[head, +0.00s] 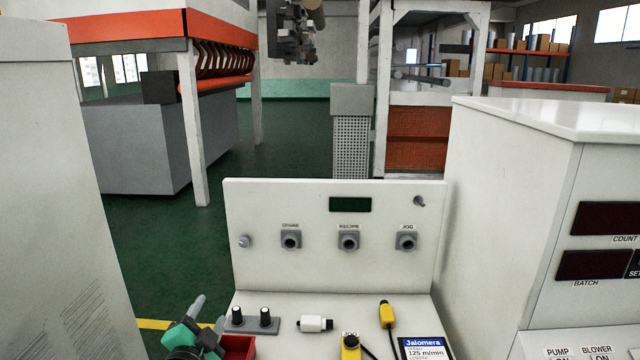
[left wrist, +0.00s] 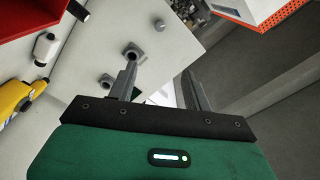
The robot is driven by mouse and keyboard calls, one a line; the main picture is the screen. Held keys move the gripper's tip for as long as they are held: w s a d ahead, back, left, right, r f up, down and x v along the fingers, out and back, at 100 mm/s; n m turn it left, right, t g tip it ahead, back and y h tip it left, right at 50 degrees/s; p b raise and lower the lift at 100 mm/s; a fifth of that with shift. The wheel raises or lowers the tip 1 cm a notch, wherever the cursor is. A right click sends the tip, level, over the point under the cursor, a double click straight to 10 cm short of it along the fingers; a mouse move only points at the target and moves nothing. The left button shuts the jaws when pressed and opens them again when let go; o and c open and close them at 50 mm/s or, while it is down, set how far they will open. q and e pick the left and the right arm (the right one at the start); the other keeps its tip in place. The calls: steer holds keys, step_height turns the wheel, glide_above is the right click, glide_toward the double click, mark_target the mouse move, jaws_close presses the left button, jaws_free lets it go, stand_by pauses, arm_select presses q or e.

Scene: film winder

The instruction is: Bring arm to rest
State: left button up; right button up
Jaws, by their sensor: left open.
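My left gripper (head: 208,321) shows at the bottom left of the head view, in front of the control panel (head: 335,215). It is open with nothing between its fingers. In the left wrist view its two grey fingers (left wrist: 160,88) stand apart, pointing toward the pale panel face. A red bin (head: 238,347) sits just right of the gripper in the head view, partly cut off by the frame. My right gripper is not in view.
The panel's ledge holds two black knobs, a white connector (head: 314,324), a yellow plug (head: 387,314), another yellow piece (head: 351,346) and a Jalomera display (head: 424,347). White cabinets stand left (head: 50,200) and right (head: 510,190). Green floor (head: 165,250) lies open beyond.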

arm_select(q)
steer(key=s+f+n+g+y, duration=0.1)
steer(key=s+f+n+g, duration=0.6)
steer(key=s+f, duration=1.05)
steer(key=s+f+n+g, duration=0.15)
steer(key=s+g, duration=0.25)
steer(key=s, duration=0.6)
steer(key=s+f+n+g, duration=0.1)
steer(key=s+f+g, duration=0.25)
steer(key=s, duration=0.55)
step_height(320, 180, down, 30)
steer(key=g, duration=0.1)
steer(key=s+a+f+g, duration=0.1)
steer(key=s+a+f, duration=0.2)
steer(key=s+f, duration=1.6)
steer(key=shift+s+f, duration=0.4)
steer(key=shift+f, duration=0.05)
